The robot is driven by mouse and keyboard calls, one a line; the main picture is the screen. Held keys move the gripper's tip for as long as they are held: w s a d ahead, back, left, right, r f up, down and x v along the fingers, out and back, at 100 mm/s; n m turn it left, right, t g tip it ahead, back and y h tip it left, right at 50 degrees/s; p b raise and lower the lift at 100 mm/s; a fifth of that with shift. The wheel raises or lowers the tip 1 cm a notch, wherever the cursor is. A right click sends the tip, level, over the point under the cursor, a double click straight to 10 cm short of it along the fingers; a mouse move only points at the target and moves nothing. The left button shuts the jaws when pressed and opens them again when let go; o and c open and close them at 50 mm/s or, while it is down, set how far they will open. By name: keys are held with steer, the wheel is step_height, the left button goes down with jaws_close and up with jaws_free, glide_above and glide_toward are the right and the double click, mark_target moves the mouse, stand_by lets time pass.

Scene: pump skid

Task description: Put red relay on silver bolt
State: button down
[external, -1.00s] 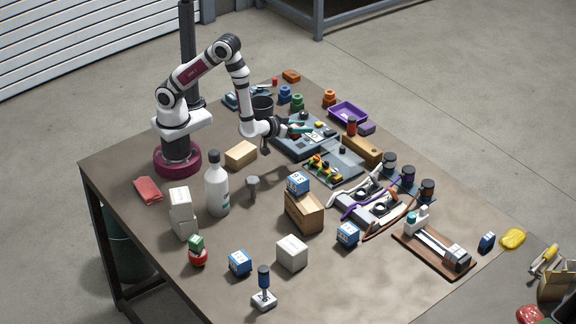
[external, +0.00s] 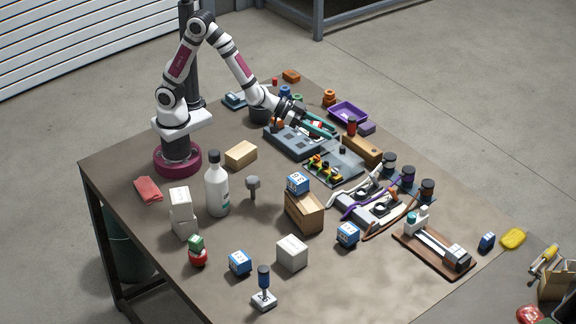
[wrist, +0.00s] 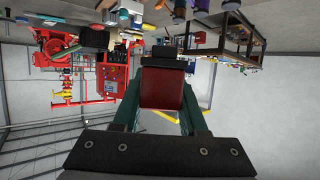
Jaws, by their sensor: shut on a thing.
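The red relay (wrist: 166,90) shows in the wrist view as a red block with a dark end, between the two teal fingers of my gripper (wrist: 167,62). My gripper is shut on it. In the external view my gripper (external: 318,125) is raised over the far part of the table, above the grey panels, and largely hides the relay. The silver bolt (external: 253,184) stands upright, wide head up, on the table to the right of the white bottle. My gripper is apart from the bolt, to its upper right.
A white bottle (external: 217,186) stands close to the left of the bolt. A cardboard box (external: 304,213) with a blue block (external: 298,183) on it stands to its right. A tan block (external: 241,154) lies behind the bolt. Bare table lies in front of it.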

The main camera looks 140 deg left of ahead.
steer(key=w+d+r+m+t+h, duration=0.1)
steer(key=w+d+m+t+h, duration=0.15)
steer(key=d+m+h, duration=0.45)
steer(key=m+g+h, duration=0.4)
steer(key=m+h, duration=0.5)
steer(key=h, duration=0.1)
glide_above(253, 189)
step_height(253, 189, down, 5)
step_height(253, 189, down, 10)
steer(key=shift+d, duration=0.4)
steer(key=shift+f, duration=0.1)
steer(key=shift+c, duration=2.2)
jaws_free()
